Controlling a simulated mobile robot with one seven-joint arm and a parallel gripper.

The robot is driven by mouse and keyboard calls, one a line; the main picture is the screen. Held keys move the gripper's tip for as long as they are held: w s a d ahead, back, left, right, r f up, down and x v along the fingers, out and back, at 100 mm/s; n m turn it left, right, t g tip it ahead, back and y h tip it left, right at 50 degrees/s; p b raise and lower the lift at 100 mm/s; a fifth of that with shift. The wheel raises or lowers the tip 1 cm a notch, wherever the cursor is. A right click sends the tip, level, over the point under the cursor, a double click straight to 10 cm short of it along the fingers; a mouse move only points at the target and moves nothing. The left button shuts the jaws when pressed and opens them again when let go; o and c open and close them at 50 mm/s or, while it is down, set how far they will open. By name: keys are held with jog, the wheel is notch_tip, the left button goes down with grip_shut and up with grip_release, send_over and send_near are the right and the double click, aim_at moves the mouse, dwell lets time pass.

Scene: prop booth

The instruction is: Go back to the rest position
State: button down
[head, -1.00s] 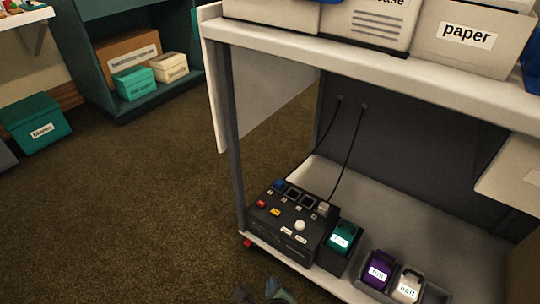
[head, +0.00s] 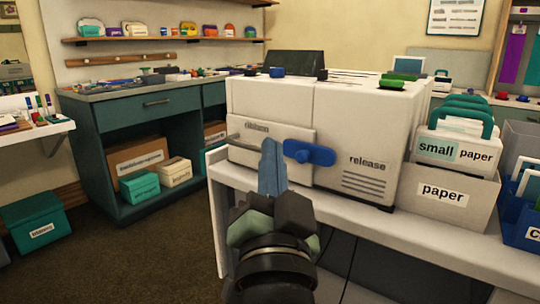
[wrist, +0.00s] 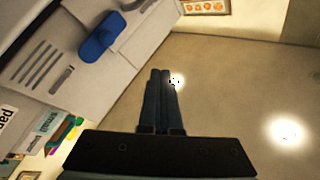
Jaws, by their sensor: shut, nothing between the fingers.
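My gripper (head: 269,152) stands upright in the middle of the head view, in front of a white machine (head: 365,150). Its blue-grey fingers are shut together with nothing between them. In the wrist view the shut fingers (wrist: 159,75) point up the picture, with the machine's front (wrist: 75,75) to their left. The machine has a blue handle (head: 308,153) and the word "release" on its front. The gripper overlaps part of the machine front in the head view. I cannot tell the exact gap between them.
The machine stands on a white cart (head: 460,235) beside paper bins (head: 445,198) and a blue bin (head: 523,215). A green cabinet (head: 90,150) and a green box (head: 37,227) are at the left. The brown carpet (head: 130,250) between is clear.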

jog(key=s+r+n+t+p, duration=0.1)
jog(key=s+r+n+t, duration=0.15)
jog(key=s+r, duration=0.5)
jog(key=s+r+n+t+p, duration=0.15)
jog(key=s+r+n, duration=0.25)
jog(key=r, duration=0.7)
notch_tip(320, 180, up, 38)
jog(key=t+p, duration=0.1)
jog(key=p, duration=3.6)
jog(key=shift+s+a+p, duration=0.2)
jog(key=shift+s+p, duration=0.1)
jog(key=shift+n, duration=0.25)
